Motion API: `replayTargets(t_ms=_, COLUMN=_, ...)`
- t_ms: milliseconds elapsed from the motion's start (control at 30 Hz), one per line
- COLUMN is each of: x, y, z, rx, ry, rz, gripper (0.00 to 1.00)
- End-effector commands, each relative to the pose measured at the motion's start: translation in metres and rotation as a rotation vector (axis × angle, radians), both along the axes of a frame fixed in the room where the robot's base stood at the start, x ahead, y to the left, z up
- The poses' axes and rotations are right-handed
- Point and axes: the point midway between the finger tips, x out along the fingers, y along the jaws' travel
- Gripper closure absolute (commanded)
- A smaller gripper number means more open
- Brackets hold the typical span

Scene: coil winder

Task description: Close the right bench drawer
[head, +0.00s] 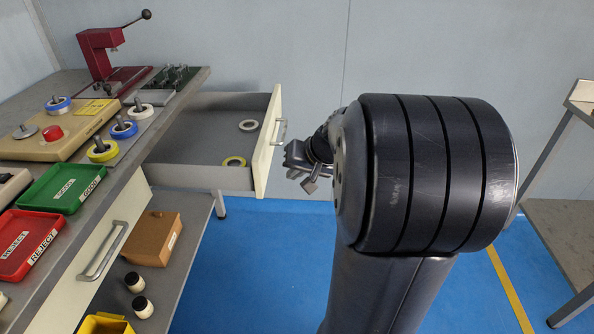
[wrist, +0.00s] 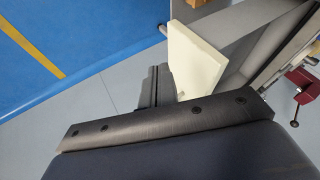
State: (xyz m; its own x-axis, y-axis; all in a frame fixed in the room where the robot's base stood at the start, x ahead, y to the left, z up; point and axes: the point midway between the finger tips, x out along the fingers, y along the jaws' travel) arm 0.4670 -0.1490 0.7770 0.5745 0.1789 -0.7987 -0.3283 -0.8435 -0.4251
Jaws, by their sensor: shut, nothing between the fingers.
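The right bench drawer (head: 200,135) stands pulled out from under the bench in the head view. Its cream front (head: 268,140) has a grey bar handle (head: 281,132) on the outer face. In the wrist view the cream front (wrist: 195,60) shows just beyond the fingers. My gripper (head: 308,182) is shut and empty, just outside the drawer front, to its right and a little below the handle. It also shows in the wrist view (wrist: 157,85). I cannot tell whether the fingers touch the front. My arm hides part of the floor and wall behind it.
The bench top (head: 138,178) holds trays, spools and a red press (head: 100,52). The other bench drawer (head: 105,250) is shut. Blue floor (head: 250,260) is clear beside the bench.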

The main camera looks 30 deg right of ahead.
Motion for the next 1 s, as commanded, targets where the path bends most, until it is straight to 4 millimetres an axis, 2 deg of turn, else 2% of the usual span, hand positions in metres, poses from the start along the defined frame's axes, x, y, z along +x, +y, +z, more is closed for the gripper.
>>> replayTargets(t_ms=33, x=0.007, y=0.003, z=-0.014, rx=0.003, ry=0.003, rz=0.003, gripper=1.00)
replayTargets(t_ms=233, x=0.031, y=0.011, z=-0.046, rx=0.001, ry=0.002, rz=0.002, gripper=1.00)
replayTargets(t_ms=300, x=0.037, y=0.022, z=-0.040, rx=-0.001, ry=-0.001, rz=0.005, gripper=1.00)
replayTargets(t_ms=500, x=0.048, y=0.038, z=-0.040, rx=-0.001, ry=0.000, rz=0.003, gripper=1.00)
replayTargets(t_ms=1000, x=0.051, y=0.043, z=-0.039, rx=0.000, ry=0.000, rz=0.000, gripper=1.00)
